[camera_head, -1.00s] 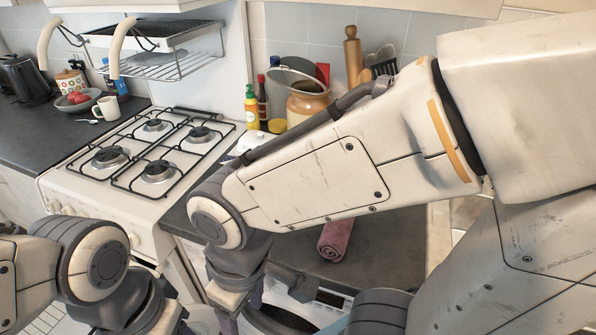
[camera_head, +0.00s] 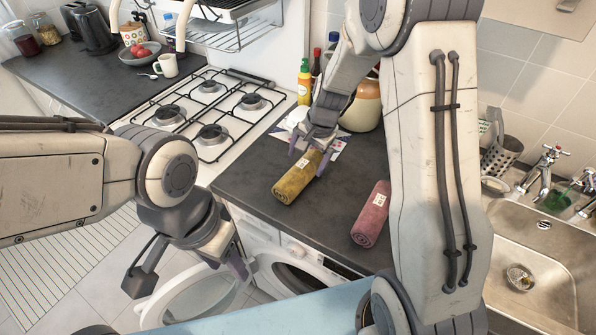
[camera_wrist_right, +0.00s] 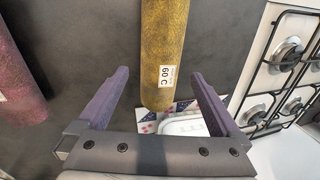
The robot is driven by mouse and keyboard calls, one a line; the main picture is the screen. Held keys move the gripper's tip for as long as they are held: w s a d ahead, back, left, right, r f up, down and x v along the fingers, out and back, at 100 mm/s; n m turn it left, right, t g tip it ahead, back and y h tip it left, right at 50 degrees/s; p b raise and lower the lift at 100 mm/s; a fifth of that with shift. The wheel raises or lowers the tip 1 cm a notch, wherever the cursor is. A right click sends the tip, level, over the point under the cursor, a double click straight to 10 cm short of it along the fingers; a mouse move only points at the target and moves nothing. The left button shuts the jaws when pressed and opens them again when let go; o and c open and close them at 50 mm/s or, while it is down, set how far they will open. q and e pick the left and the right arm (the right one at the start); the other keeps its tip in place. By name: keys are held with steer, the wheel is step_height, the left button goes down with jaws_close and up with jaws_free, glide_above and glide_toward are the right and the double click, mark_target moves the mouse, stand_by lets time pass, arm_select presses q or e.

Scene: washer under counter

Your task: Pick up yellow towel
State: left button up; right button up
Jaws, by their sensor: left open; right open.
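A rolled yellow towel (camera_head: 293,182) lies on the dark counter (camera_head: 245,180) between the stove and a rolled pink towel. My right gripper (camera_head: 308,160) is open at the towel's far end, with its fingers pointing down around that end. In the right wrist view the yellow towel (camera_wrist_right: 162,50) with a "60 C" tag reaches in between my right gripper's open purple fingers (camera_wrist_right: 155,100). Neither finger visibly touches it there. My left gripper (camera_head: 243,268) is open and empty, low in front of the counter near the open washer door.
The pink towel (camera_head: 370,215) lies to the right on the counter. The gas stove (camera_head: 205,115) is to the left, the sink (camera_head: 535,270) to the right. A jar (camera_head: 367,105) and bottles stand behind. The washer door (camera_head: 195,298) stands open below.

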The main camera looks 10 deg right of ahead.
mark_target(302, 167)
steer(key=p+x, duration=0.1)
steer(key=x, duration=0.5)
steer(key=shift+w+a+f, duration=0.15)
steer(key=shift+w+f, duration=0.05)
steer(key=shift+f, duration=0.1)
steer(key=c, duration=1.4)
